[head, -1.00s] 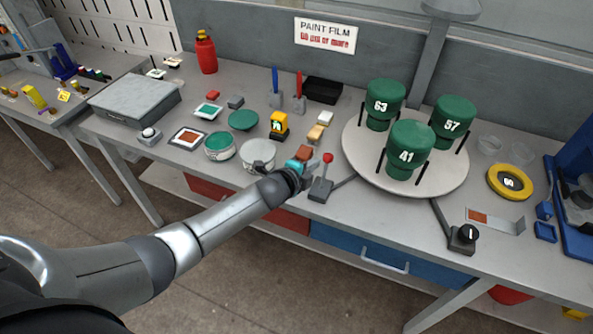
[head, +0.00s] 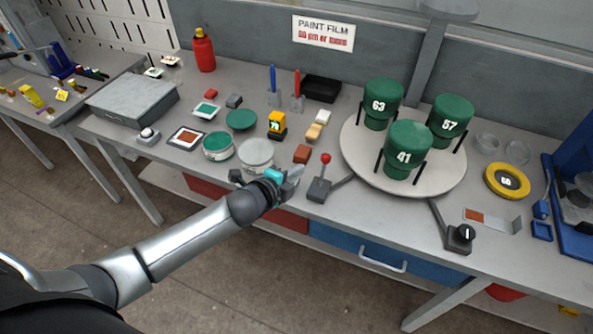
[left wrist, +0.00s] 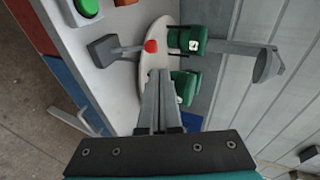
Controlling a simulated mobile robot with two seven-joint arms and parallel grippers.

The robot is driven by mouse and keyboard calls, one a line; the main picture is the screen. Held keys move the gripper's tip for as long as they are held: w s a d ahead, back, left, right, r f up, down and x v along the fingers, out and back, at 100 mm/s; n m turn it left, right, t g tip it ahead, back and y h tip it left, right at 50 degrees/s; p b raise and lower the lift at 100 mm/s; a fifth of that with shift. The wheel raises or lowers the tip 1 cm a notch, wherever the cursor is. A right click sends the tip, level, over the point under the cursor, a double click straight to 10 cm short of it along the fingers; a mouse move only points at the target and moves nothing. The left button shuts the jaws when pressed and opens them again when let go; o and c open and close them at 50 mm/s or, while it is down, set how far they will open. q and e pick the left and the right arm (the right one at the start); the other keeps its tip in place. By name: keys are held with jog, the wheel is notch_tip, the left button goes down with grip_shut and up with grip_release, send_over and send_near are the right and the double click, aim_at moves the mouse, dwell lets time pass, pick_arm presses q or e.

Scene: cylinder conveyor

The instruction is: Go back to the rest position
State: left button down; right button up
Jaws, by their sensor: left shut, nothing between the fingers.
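My left gripper (head: 292,178) is at the front edge of the bench, just left of the lever with a red knob (head: 326,158). Its fingers are shut with nothing between them, and it appears apart from the lever. In the left wrist view the shut fingers (left wrist: 158,80) point toward the round turntable and green cylinders, and the lever's red knob (left wrist: 151,46) shows beyond them. My right gripper is not in view.
Green cylinders marked 63 (head: 382,100), 57 (head: 452,115) and 41 (head: 408,150) stand on the pale turntable (head: 440,180). A rust-red block (head: 302,153) and a grey round dish (head: 257,152) lie close behind my gripper. Open floor (head: 230,280) lies in front of the bench.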

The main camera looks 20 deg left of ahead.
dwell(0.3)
pick_arm(q)
jog(key=s+a+f+n+g+y+b, duration=0.15)
jog(key=s+f+n+b, duration=0.35)
jog(key=f, duration=0.7)
jog(key=s+a+f+n+g+b, duration=0.1)
jog(key=s+f+g+b, duration=0.15)
jog(key=s+f, duration=0.65)
jog(key=s+a+f+n+g+y+b, duration=0.15)
jog(key=s+f+n+b, duration=0.3)
jog(key=f, duration=0.95)
jog(key=s+d+f+n+g+b, duration=0.1)
jog(key=s+f+n+g+b, duration=0.2)
jog(key=s+f, duration=0.7)
jog(key=s+d+f+n+g+b, duration=0.2)
jog(key=s+f+b, duration=0.3)
jog(key=s, duration=1.2)
notch_tip(320, 180, down, 5)
jog(key=shift+d+r+n+g+b, duration=0.15)
jog(key=shift+d+n+g+b, duration=0.2)
jog(key=shift+n+g, duration=0.4)
